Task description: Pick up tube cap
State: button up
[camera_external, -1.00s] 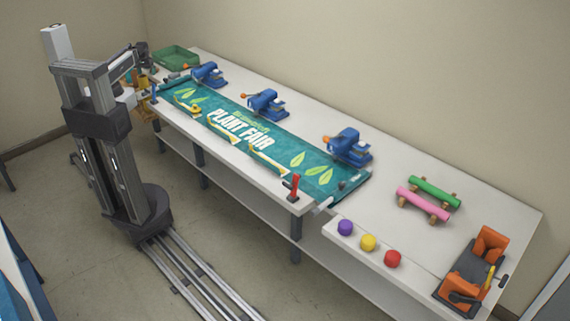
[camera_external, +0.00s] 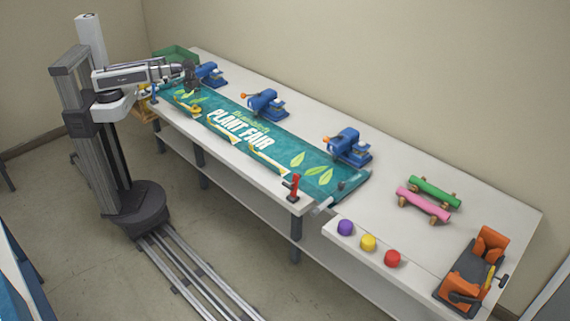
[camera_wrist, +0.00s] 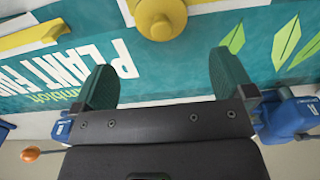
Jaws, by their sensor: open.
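The likely tube caps are three small round pieces in a row on the front ledge at the right: a purple cap (camera_external: 345,228), a yellow cap (camera_external: 368,242) and a red cap (camera_external: 392,258). A green tube (camera_external: 435,192) and a pink tube (camera_external: 422,204) lie on small supports behind them. My gripper (camera_external: 190,84) is above the far left end of the table, well away from the caps. In the wrist view my gripper (camera_wrist: 164,88) has its two green fingers wide apart with nothing between them. No cap is clearly identifiable there.
A teal banner (camera_external: 280,150) covers the left and middle table. Blue machines (camera_external: 265,102) stand along its back edge. Yellow bars (camera_external: 222,133) lie along its front. An orange-and-grey fixture (camera_external: 470,275) sits far right. A green bin (camera_external: 176,55) is far left.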

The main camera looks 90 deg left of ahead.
aim_at(195, 105)
jog(key=shift+a, duration=0.15)
notch_tip(195, 105, down, 6)
jog(key=b, duration=0.6)
notch_tip(195, 105, down, 5)
jog(key=b, duration=0.5)
jog(key=shift+f, duration=0.1)
jog(key=shift+r, duration=0.2)
jog(key=c, duration=0.9)
jog(key=shift+r, duration=0.15)
